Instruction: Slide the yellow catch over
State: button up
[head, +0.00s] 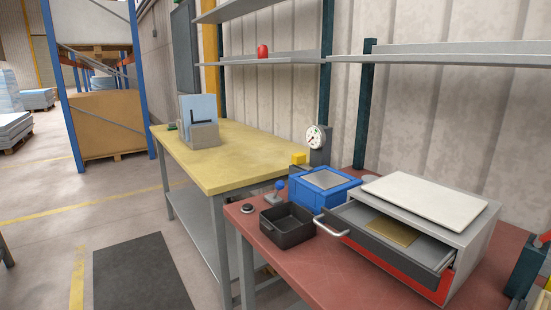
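A small yellow block (298,158) shows behind the blue box, near the dial gauge. It is the clearest yellow part on the benches, but it is too small to tell whether it is the catch. The blue box (313,200) with a grey top plate stands on the red bench. A grey cabinet (470,235) beside it has its drawer (385,255) pulled open, with a flat brownish piece (393,231) inside. My gripper is not in view.
A black bin (287,237), a blue-knobbed lever (279,186) and a dark round button (247,208) sit at the red bench's left end. The drawer handle (329,227) juts forward. Shelves (450,60) overhang the back. The floor at left is open.

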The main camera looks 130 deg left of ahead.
aim_at(298, 160)
jog(key=u, duration=3.9)
jog(key=i+j+u, duration=0.3)
jog(key=i+j, duration=0.35)
jog(key=j, duration=0.1)
